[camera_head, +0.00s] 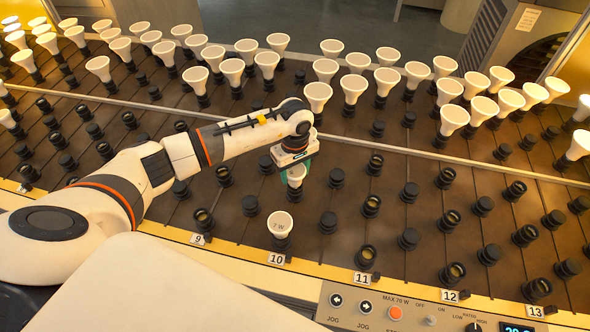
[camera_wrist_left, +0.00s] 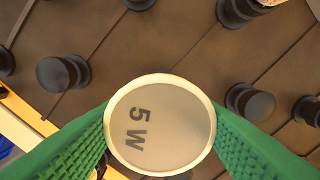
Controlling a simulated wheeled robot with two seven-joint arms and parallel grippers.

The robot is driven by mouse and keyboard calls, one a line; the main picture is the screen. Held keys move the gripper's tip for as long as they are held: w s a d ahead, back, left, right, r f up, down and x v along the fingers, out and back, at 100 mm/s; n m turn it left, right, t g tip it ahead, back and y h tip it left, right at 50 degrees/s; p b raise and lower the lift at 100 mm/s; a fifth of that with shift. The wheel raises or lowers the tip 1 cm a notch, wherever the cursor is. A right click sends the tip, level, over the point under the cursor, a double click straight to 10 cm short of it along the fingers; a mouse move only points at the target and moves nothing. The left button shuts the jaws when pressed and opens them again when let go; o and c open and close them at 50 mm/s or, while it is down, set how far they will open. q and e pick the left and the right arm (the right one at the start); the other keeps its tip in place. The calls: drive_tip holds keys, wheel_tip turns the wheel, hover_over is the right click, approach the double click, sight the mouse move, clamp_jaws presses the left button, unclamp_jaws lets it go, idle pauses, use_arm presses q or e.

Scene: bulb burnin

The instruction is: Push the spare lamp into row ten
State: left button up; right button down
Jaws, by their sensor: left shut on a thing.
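My left gripper (camera_head: 295,166) is shut on a white cone-shaped lamp (camera_head: 297,175) over the rack's near half. In the left wrist view the lamp's round face (camera_wrist_left: 160,124) reads "5 W" and sits between the green finger pads. A dark base shows just below the lamp; I cannot tell whether it is the lamp's own or a socket. Another white lamp (camera_head: 280,223), marked "7 W", stands upright nearer the front edge, just behind the row label "10" (camera_head: 276,259). My right gripper is not in view.
Empty black sockets fill the near rack, such as one (camera_head: 328,222) right of the 7 W lamp. Many white lamps (camera_head: 318,95) stand across the far side behind a thin rail (camera_head: 400,150). Labels 9 to 13 line the front edge. A control panel (camera_head: 400,308) sits at the front.

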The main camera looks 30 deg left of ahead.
use_arm(q)
drive_tip(key=shift+f+b, duration=0.4)
drive_tip(key=shift+f, duration=0.1)
drive_tip(key=o, duration=1.1)
drive_tip(key=shift+r, duration=0.1)
drive_tip(key=shift+c, duration=0.2)
wheel_tip(320, 180, up, 12)
drive_tip(key=b, duration=0.2)
